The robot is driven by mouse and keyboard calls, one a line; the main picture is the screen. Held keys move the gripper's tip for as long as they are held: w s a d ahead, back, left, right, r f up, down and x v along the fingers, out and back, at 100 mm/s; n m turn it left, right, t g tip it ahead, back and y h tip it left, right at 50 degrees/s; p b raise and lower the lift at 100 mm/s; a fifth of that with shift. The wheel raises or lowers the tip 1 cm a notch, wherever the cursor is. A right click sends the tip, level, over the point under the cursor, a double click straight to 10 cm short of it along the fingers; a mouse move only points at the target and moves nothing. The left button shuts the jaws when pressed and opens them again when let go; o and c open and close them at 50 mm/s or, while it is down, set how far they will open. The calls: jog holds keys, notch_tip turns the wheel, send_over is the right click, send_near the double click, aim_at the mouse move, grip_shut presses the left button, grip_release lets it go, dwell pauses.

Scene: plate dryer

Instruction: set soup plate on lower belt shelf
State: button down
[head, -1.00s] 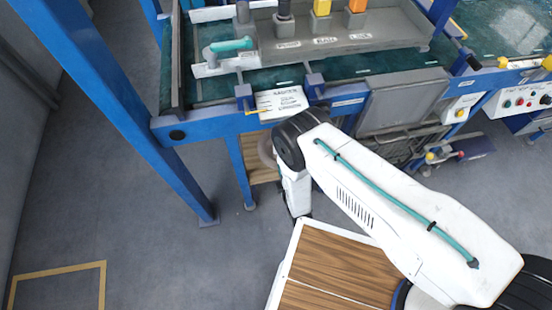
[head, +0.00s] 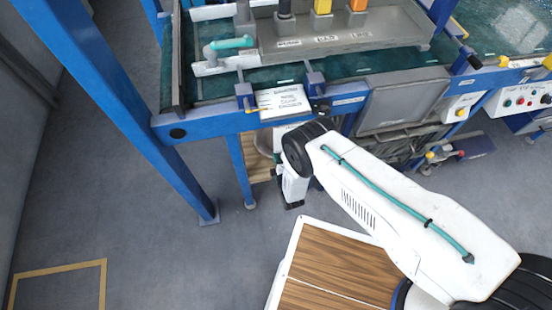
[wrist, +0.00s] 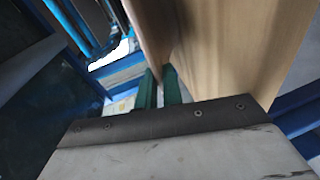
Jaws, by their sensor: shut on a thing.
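In the wrist view the plate (wrist: 152,32) is a beige piece seen nearly edge-on. My gripper (wrist: 159,88) has dark green fingers shut on its edge.
A blue frame beam (head: 205,127) runs above the shelf, with a blue leg (head: 238,170) beside it. A grey tray (head: 345,42) with coloured blocks stands on the upper green belt (head: 210,88). The floor at left is clear.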

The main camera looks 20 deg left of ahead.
jog(key=c, duration=1.5)
grip_release()
jog(key=shift+c, duration=0.2)
jog(key=v, duration=1.2)
